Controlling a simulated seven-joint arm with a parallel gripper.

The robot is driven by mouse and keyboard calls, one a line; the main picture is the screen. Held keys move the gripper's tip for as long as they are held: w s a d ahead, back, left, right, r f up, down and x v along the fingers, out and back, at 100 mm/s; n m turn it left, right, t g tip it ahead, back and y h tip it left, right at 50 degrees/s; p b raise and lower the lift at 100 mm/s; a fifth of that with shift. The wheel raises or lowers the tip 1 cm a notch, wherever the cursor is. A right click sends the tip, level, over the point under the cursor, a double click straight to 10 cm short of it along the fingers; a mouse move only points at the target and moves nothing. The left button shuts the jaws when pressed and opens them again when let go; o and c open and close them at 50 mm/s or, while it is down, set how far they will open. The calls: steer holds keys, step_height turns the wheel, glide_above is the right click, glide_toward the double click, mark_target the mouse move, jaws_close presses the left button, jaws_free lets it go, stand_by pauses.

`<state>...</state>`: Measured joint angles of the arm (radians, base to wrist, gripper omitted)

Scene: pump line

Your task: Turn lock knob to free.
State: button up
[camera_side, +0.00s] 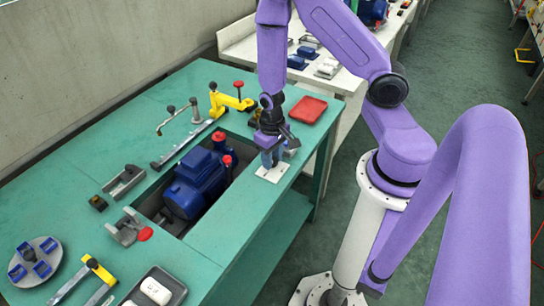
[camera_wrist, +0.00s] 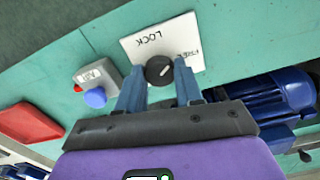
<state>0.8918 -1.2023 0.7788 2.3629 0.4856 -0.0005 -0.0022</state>
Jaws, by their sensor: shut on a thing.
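The lock knob (camera_wrist: 159,70) is round and black with a short white mark, on a white plate (camera_wrist: 133,48) lettered LOCK and FREE. In the wrist view the mark lies slanted; I cannot tell which word it points to. My gripper (camera_wrist: 160,67) has its two blue-grey fingers on either side of the knob and is shut on it. In the side view my gripper (camera_side: 270,155) points down over the white plate (camera_side: 271,175) on the green bench; the knob is hidden there by the fingers.
A grey box with a blue button (camera_wrist: 96,97) stands close beside the plate. A red tray (camera_side: 307,110) lies farther off. On the plate's other side, a blue pump motor (camera_side: 190,190) sits in a bench recess. Yellow-handled clamps (camera_side: 228,102) stand behind it.

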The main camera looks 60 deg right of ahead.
steer(key=m, duration=0.7)
stand_by(0.6)
steer(key=o, duration=1)
